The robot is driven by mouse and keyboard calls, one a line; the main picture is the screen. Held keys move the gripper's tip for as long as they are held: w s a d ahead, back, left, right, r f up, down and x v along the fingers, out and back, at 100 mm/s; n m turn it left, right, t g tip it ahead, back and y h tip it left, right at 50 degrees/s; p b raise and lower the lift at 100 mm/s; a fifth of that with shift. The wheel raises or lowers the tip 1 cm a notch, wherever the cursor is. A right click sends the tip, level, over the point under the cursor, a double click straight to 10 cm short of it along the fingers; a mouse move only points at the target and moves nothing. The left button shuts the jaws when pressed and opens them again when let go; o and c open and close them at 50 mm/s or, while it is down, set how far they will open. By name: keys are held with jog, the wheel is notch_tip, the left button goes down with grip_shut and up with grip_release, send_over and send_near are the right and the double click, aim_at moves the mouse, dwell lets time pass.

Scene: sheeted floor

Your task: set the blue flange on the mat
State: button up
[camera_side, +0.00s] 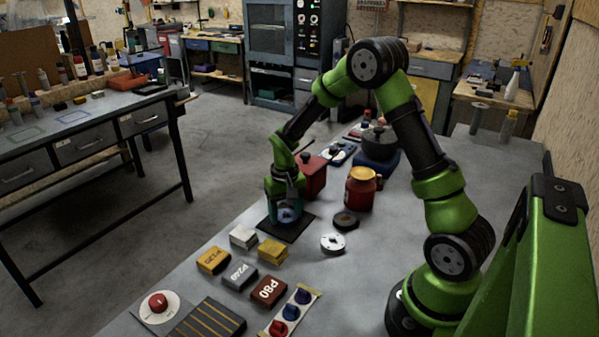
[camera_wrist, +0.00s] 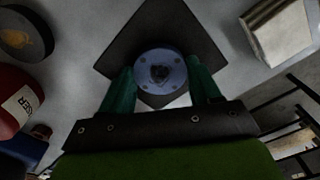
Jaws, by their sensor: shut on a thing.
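The blue flange (camera_wrist: 160,66) is a round disc with a raised centre and small bolt holes. It also shows in the side view (camera_side: 287,215), partly hidden by the fingers. My gripper (camera_wrist: 162,86) is shut on it, with one teal finger on each side; it points down in the side view (camera_side: 286,207). The flange is over the black square mat (camera_wrist: 150,22), which also shows in the side view (camera_side: 297,231). The flange looks level and at or very close to the mat; I cannot tell whether it touches.
A dark disc (camera_side: 345,221) and a pale flange (camera_side: 333,243) lie right of the mat. White (camera_side: 243,237) and yellow (camera_side: 272,251) blocks lie in front.

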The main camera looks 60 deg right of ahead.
aim_at(286, 215)
jog(key=o, duration=1.3)
jog(key=shift+f, duration=0.15)
notch_tip(286, 215, up, 12)
jog(key=r, duration=0.1)
jog(key=s+a+r+n+t, duration=0.1)
jog(key=s+a+r+t, duration=0.1)
jog(key=s+a+r, duration=0.1)
jog(key=s+a+r+n+t+y, duration=0.1)
jog(key=s+a+r+t, duration=0.1)
jog(key=s+a+r, duration=0.2)
jog(key=s+a+r+t+y, duration=0.1)
jog(key=s+a+r+t, duration=0.2)
jog(key=s+a, duration=0.3)
jog(key=shift+s+a+r+n, duration=0.1)
jog(key=shift+s+a+n, duration=0.05)
jog(key=shift+s, duration=0.5)
jog(key=shift+s+a+r+n, duration=0.1)
jog(key=shift+s+r, duration=0.05)
jog(key=shift+s, duration=0.55)
jog(key=shift+s+a+r+n, duration=0.1)
jog(key=shift+s+a+n, duration=0.05)
jog(key=shift+s, duration=0.5)
